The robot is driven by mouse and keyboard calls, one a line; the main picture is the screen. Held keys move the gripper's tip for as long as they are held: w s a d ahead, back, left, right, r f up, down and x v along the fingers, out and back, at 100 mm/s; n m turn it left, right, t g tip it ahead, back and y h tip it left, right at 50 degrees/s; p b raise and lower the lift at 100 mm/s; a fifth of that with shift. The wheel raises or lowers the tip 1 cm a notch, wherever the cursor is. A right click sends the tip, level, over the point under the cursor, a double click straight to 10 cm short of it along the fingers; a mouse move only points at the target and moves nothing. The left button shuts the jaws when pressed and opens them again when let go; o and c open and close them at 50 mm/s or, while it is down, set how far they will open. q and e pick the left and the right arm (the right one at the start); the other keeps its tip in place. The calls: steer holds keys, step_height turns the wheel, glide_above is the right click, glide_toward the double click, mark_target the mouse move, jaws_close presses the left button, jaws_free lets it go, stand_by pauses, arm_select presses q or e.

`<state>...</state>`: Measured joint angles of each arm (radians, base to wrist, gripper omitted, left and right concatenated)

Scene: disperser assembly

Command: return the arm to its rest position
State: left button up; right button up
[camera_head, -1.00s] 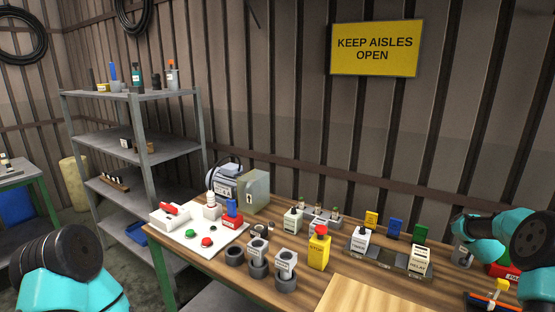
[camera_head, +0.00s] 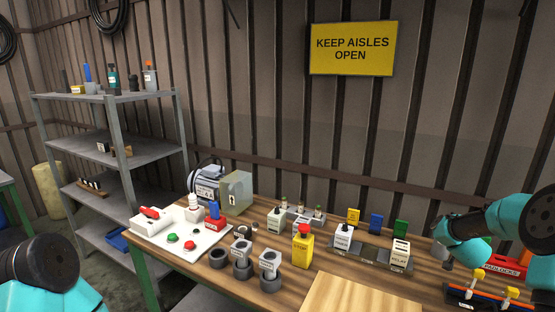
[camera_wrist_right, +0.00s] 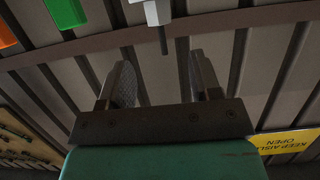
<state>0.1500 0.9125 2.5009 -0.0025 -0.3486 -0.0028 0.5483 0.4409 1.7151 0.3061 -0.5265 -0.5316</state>
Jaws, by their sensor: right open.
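My right arm (camera_head: 500,228), teal with dark joints, comes in from the right edge of the head view, over the right end of the workbench. In the right wrist view my right gripper (camera_wrist_right: 160,78) shows two dark fingers spread apart with nothing between them. The ribbed wall lies behind them. In the head view the right fingers cannot be made out clearly. My left arm (camera_head: 45,275) shows only as a dark round joint and teal link at the lower left; its gripper is out of view.
A red padlock box (camera_head: 508,266) is close to my right arm. A shelf (camera_head: 110,95) stands at left.

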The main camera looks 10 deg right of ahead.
steer(key=x, duration=1.2)
steer(key=shift+f, duration=0.1)
step_height(320, 180, up, 3)
steer(key=shift+f, duration=0.1)
steer(key=shift+s+a+r, duration=0.3)
steer(key=shift+a+r, duration=0.05)
steer(key=shift+r, duration=0.15)
steer(key=s+a, duration=0.4)
steer(key=shift+a+r, duration=0.25)
stand_by(0.8)
